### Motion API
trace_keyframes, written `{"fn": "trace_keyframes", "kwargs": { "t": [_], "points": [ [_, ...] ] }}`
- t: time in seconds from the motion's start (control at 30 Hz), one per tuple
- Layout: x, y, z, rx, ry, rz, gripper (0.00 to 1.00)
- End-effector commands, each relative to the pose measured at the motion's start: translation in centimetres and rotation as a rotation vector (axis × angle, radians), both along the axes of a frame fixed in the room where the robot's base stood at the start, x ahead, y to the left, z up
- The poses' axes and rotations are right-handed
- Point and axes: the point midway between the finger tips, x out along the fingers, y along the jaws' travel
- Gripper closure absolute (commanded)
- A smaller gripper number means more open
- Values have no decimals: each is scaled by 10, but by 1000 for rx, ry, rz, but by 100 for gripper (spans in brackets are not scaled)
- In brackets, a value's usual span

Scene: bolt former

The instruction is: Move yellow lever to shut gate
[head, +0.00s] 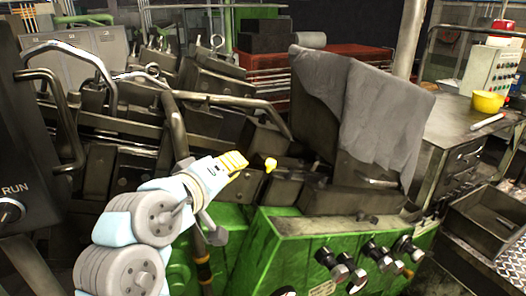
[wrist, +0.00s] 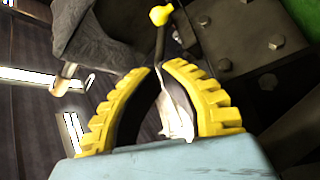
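The yellow lever shows as a yellow ball knob (head: 270,164) just right of my gripper (head: 238,161) in the head view. In the wrist view the knob (wrist: 161,15) sits on a dark stem at the top centre, beyond my fingertips. My gripper (wrist: 163,67) has yellow ribbed fingers that bow outward, with a narrow gap between their tips. The stem lines up with this gap, and I cannot tell whether the fingers touch it. A pale strip shows between the fingers. The gate is not clearly identifiable.
A grey cloth (head: 385,115) drapes over the machine right of the lever. A green machine block (head: 310,250) with several dark knobs stands below. Metal bars and clamps crowd the left. A bench with a yellow bowl (head: 487,101) is at the right.

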Motion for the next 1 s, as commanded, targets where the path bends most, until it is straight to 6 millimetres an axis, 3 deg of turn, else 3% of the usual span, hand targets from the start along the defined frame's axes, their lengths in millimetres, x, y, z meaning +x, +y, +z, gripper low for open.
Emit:
{"fn": "trace_keyframes", "kwargs": {
  "t": [0.07, 0.7, 1.0],
  "points": [
    [2, -2, -2, 0, 3, -2, 100],
    [83, -44, -17, 2, 6, -4, 100],
    [100, -52, -20, 2, 1, -1, 100]
  ]
}}
